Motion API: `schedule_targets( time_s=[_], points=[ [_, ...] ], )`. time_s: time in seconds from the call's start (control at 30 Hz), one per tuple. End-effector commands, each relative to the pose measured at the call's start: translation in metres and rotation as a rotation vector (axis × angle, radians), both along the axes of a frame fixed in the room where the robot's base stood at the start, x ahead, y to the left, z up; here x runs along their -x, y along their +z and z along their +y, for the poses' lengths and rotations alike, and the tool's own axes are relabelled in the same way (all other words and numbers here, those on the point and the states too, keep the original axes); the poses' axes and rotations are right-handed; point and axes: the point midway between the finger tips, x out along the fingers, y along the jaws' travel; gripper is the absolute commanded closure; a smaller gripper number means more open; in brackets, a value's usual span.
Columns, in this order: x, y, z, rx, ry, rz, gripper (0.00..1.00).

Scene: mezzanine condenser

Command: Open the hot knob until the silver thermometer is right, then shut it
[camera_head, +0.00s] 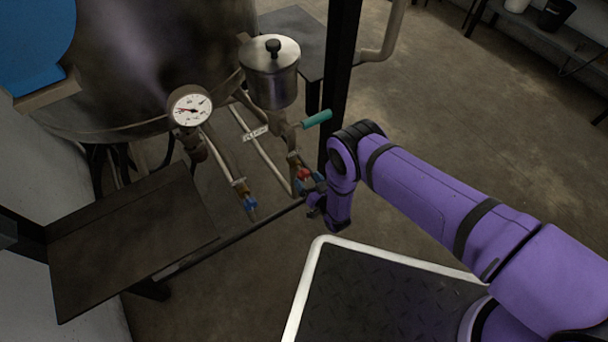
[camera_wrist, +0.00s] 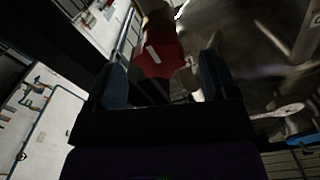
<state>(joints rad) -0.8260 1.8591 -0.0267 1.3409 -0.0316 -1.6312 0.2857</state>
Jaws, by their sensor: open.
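The red knob (camera_wrist: 160,60) shows large in the wrist view, with a white mark on its face. It sits between the two open fingers of my gripper (camera_wrist: 168,82), with a gap to each side; I cannot tell whether a finger touches it. In the head view the red knob (camera_head: 303,174) is small, on the pipework right beside my gripper (camera_head: 316,196). A round white dial thermometer (camera_head: 190,106) in a silver rim faces me on the left, with a red needle pointing left. Its figures are too small to read.
A blue knob (camera_head: 249,202) sits on the pipe left of the red one. A teal lever (camera_head: 317,118) and a lidded steel pot (camera_head: 270,72) are above. A dark post (camera_head: 341,70) stands behind my wrist. A dark shelf (camera_head: 130,240) lies at left, with a bar (camera_head: 240,236) running from it.

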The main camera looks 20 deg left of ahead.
Motion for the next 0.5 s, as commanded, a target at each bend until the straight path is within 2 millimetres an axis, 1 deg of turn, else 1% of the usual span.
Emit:
schedule_targets(
  time_s=[0.03, 0.2, 0.33, 0.5],
  points=[
    [-0.005, 0.000, 0.006, -0.001, 0.001, -0.001, 0.21],
    [-0.016, 0.000, 0.019, -0.001, -0.001, 0.000, 0.21],
    [-0.020, 0.000, 0.023, 0.000, -0.001, 0.000, 0.21],
    [-0.021, 0.000, 0.024, 0.001, -0.001, 0.001, 0.21]
  ],
)
